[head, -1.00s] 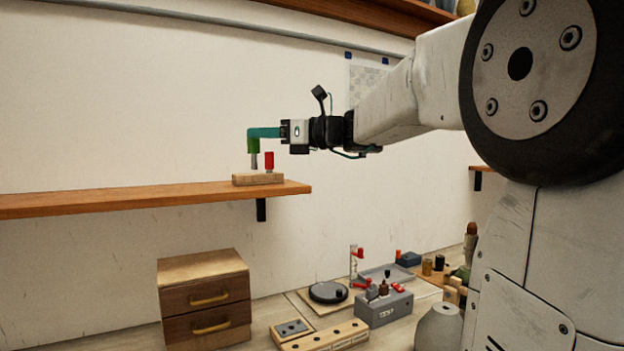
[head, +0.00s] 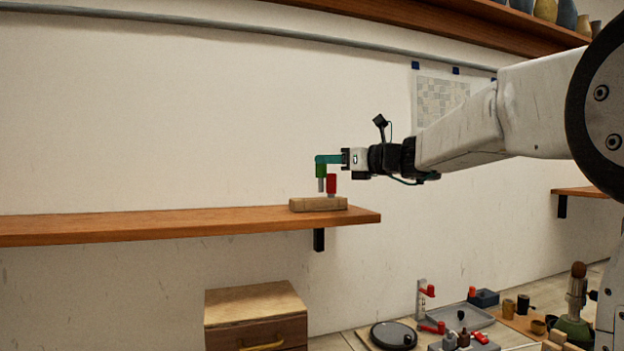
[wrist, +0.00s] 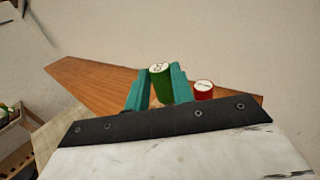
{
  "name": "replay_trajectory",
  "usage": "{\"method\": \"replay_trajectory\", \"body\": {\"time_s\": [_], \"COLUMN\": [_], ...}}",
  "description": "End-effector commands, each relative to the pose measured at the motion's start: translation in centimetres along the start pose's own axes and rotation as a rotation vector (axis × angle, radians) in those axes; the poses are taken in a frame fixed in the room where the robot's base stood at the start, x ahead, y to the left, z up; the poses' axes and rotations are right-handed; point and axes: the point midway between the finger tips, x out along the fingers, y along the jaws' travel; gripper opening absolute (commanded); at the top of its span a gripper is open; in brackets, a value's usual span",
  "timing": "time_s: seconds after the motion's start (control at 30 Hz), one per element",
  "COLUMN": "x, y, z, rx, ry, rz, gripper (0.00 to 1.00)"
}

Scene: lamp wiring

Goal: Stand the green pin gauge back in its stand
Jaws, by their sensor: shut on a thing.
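The green pin gauge (head: 321,172) hangs upright from my gripper (head: 328,159), its grey pin pointing down. My teal fingers are shut on its green handle, which also shows between them in the wrist view (wrist: 160,83). The wooden stand (head: 318,204) lies on the wall shelf below. The green gauge's pin tip is close above the stand's left part. The stand's hole under it is hidden.
The wooden wall shelf (head: 190,226) ends just right of the stand; its left part is clear. Below are a drawer box (head: 255,305) and a bench with a round black plate (head: 393,335) and a grey tray (head: 462,318). A higher shelf (head: 420,14) runs along the top.

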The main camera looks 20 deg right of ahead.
Motion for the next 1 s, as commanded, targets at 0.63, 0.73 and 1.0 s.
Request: {"method": "replay_trajectory", "body": {"time_s": [0.63, 0.73, 1.0], "x": [4.9, 4.9, 4.9], "y": [0.4, 0.4, 0.4], "z": [-3.9, -4.0, -4.3], "rx": [0.001, 0.000, 0.000], "ry": [0.000, -0.001, 0.000], "rz": [0.004, 0.004, 0.004], "gripper": [0.00, 0.00, 0.27]}}
